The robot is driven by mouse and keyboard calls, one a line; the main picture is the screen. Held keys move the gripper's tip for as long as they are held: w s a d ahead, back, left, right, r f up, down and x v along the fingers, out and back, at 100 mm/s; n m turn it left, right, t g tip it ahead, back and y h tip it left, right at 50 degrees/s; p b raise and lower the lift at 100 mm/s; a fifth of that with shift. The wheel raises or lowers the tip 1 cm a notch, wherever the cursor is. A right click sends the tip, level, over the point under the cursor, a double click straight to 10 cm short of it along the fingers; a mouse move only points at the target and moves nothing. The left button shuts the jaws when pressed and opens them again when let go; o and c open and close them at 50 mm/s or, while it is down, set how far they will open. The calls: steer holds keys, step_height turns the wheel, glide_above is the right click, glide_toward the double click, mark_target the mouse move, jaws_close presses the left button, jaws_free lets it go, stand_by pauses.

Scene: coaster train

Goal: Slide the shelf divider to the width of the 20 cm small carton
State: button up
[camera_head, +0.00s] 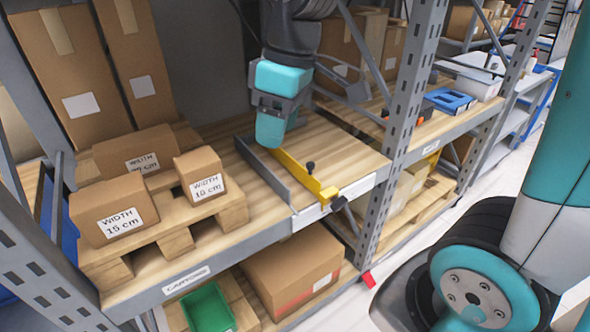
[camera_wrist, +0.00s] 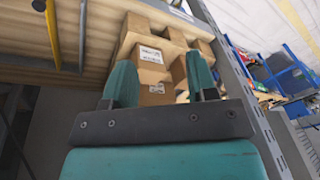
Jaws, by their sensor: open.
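The yellow shelf divider (camera_head: 302,174) stands on the wooden shelf, with a black knob on its front end; it also shows in the wrist view (camera_wrist: 52,35). A grey upright plate (camera_head: 262,171) stands to its left, with a gap between them. My gripper (camera_head: 270,132) is above the back of the divider, jaws open; it looks empty in the wrist view (camera_wrist: 161,78). The gripper hides the divider's back end. A rear carton (camera_head: 135,150) on the pallet is labelled WIDTH, its number partly hidden. Front cartons read 15 cm (camera_head: 112,210) and apparently 10 cm (camera_head: 200,175).
The cartons stand on a wooden pallet (camera_head: 165,232) left of the grey plate. Tall boxes (camera_head: 90,60) stand behind. A perforated rack post (camera_head: 405,110) rises right of the divider. Bare shelf (camera_head: 345,160) lies between divider and post.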

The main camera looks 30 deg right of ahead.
steer(key=w+d+f+h+b, duration=0.25)
steer(key=w+d+f, duration=0.25)
steer(key=w+d, duration=0.45)
steer(key=n+b, duration=0.1)
steer(key=b, duration=0.1)
glide_toward(311, 163)
steer(key=shift+g, duration=0.4)
steer(key=f, duration=0.6)
steer(key=f+p, duration=0.1)
steer(key=f, duration=0.2)
steer(key=shift+w+f, duration=0.2)
steer(key=shift+w, duration=0.1)
jaws_close()
steer(key=shift+d, duration=0.1)
